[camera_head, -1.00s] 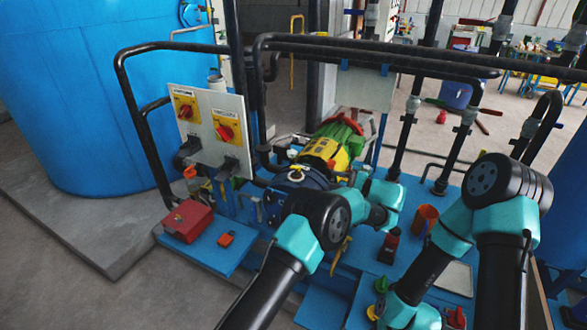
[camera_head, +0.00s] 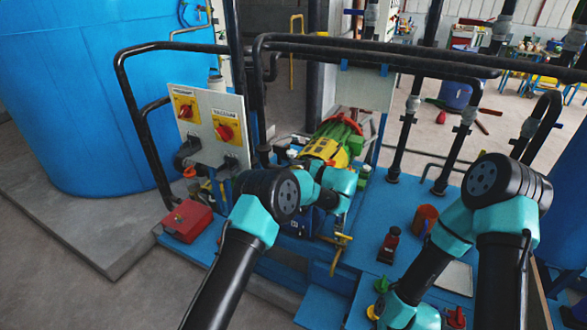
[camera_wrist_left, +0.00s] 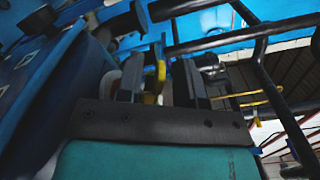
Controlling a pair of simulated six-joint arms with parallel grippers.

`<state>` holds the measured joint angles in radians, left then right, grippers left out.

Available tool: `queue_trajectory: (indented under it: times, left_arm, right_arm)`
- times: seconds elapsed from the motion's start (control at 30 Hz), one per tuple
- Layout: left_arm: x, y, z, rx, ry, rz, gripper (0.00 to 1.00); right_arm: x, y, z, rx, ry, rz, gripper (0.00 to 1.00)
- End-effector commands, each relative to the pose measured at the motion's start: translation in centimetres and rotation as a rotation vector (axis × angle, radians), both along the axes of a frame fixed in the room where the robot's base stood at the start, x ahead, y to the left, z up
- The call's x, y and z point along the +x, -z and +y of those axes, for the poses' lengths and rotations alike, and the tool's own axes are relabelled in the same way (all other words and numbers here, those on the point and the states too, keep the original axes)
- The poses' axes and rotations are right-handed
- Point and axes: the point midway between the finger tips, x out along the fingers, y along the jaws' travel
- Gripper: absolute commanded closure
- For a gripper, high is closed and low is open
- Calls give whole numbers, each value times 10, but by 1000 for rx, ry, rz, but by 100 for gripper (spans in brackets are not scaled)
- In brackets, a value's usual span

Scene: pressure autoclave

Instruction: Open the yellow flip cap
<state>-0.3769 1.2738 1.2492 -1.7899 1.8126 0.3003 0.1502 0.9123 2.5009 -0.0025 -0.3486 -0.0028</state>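In the left wrist view, a small yellow hooked part (camera_wrist_left: 160,62) shows between the fingers of my left gripper (camera_wrist_left: 163,80); I cannot tell whether it is the yellow flip cap. The two dark fingers stand apart, and I see neither touching the yellow part. In the head view, my left arm reaches over the blue skid below the control panel. Its gripper cannot be made out there behind the arm links. A yellow lever (camera_head: 340,252) sits on pipework below the left wrist. My right gripper is not visible; its arm is folded at the right.
A grey panel (camera_head: 211,151) carries two red knobs on yellow plates. A red box (camera_head: 187,221) and an orange cup (camera_head: 425,218) stand on the blue skid. Black rails (camera_head: 140,120) enclose the back and left. A yellow and green motor (camera_head: 333,140) lies behind my left arm.

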Motion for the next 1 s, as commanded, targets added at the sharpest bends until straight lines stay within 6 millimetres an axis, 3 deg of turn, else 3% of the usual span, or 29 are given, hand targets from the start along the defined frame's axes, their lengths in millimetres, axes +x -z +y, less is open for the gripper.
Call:
queue_trajectory:
  times: [0.37,0.7,1.0]
  left_arm:
    - [2,0,5,0,0,1,66]
    - [2,0,5,0,0,0,98]
    - [3,-2,5,0,0,-1,100]
  right_arm:
    - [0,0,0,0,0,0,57]
    - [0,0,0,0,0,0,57]
    - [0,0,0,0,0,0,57]
